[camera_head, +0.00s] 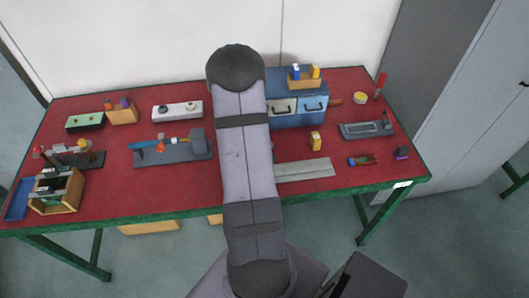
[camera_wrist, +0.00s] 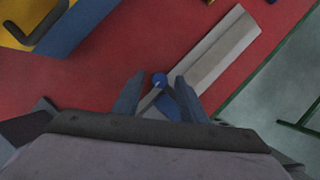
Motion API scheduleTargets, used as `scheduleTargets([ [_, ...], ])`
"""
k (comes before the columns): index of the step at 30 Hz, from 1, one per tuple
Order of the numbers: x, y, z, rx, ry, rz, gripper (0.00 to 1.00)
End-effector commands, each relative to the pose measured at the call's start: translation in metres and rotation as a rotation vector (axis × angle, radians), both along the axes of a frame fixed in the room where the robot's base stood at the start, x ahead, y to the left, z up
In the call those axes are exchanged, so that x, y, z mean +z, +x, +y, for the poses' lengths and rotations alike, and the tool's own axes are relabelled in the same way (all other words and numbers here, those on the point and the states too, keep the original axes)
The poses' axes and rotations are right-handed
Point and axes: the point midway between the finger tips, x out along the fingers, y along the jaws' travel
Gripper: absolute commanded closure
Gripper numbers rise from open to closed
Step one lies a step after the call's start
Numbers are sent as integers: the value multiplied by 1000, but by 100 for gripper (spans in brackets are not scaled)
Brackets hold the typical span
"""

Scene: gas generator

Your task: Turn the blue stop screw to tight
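In the wrist view, a small blue part (camera_wrist: 160,81) with a round head, likely the blue stop screw, shows at the near end of a long light-grey bar (camera_wrist: 215,55). My gripper (camera_wrist: 159,78) is open, with one finger on each side of the blue head and a visible gap to both. I cannot tell the height of the fingertips over it. In the head view, the bar (camera_head: 305,170) lies on the red table, right of my arm. My arm hides the blue part and my gripper there.
A blue drawer box (camera_head: 300,117) stands behind the bar, and a yellow block (camera_head: 316,141) stands between them. A grey fixture (camera_head: 172,152) with coloured parts is left of my arm. The green table edge (camera_head: 385,184) runs along the front.

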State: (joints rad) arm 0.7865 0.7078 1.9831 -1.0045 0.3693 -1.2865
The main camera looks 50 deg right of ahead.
Motion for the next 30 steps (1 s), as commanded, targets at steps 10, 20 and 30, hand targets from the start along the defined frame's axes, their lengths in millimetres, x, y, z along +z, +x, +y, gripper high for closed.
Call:
scheduleTargets([
  [10, 32, 3, 12, 1, -2, -2, 61],
  [20, 64, 4, 26, 0, -1, -1, 61],
  [30, 67, 4, 28, 0, 0, 0, 61],
])
